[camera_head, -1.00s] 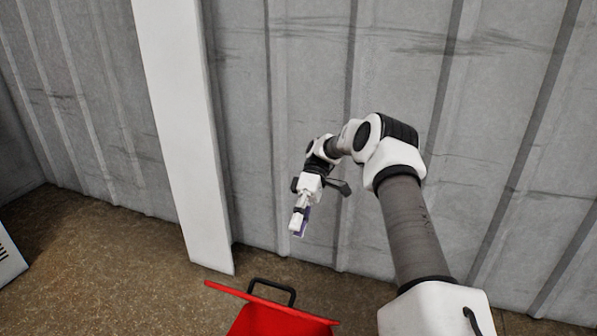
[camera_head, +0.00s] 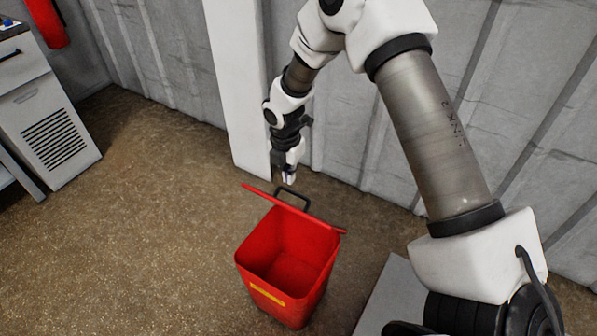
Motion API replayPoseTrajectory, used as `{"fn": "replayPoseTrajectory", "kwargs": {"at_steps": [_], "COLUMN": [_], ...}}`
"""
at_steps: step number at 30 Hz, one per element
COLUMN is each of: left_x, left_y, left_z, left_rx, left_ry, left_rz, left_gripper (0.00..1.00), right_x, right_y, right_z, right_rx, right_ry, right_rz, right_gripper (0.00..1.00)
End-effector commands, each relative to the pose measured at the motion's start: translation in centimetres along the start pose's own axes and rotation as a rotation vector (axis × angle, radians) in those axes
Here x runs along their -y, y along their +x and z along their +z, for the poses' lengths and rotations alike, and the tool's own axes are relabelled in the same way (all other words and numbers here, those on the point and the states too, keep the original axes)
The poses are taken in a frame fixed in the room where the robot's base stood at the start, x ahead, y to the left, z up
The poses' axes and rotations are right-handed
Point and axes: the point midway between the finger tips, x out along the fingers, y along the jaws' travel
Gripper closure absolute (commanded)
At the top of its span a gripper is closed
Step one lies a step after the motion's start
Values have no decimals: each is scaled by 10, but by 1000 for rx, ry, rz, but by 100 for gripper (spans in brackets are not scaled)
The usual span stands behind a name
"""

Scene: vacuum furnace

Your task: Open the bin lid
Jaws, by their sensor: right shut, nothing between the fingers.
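The red bin (camera_head: 302,294) stands on the floor with its inside visible and empty. Its red lid (camera_head: 322,222) is raised at the back edge and shows nearly edge-on as a thin slanted strip. A black loop handle (camera_head: 307,201) sticks up behind the lid, on the wall side. My right gripper (camera_head: 289,180) is shut and empty, pointing down just above and behind the handle. I cannot tell whether it touches the handle. My left gripper is out of view.
A grey panelled wall (camera_head: 345,140) and a white post (camera_head: 240,80) stand close behind the bin. A white cabinet (camera_head: 45,120) is at the left. The brown floor (camera_head: 130,240) left of the bin is clear.

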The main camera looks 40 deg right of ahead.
Motion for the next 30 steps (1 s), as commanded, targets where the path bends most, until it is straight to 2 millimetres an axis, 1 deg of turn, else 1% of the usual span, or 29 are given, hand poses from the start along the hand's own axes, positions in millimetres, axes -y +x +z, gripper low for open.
{"fn": "replayPoseTrajectory", "kwargs": {"at_steps": [1,9,13,15,18,30], "left_x": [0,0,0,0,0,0], "left_y": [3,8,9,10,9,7], "left_z": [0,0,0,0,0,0], "left_rx": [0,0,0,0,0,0], "left_ry": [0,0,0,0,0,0], "left_rz": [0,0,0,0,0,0], "left_gripper": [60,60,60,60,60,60], "right_x": [1,1,0,0,0,0], "right_y": [10,64,82,87,90,87], "right_z": [0,0,0,0,0,3], "right_rx": [-2,-2,-2,-2,-2,-2], "right_ry": [1,5,7,7,7,9], "right_rz": [-3,-3,-2,-1,0,0], "right_gripper": [100,100,100,100,100,100]}}
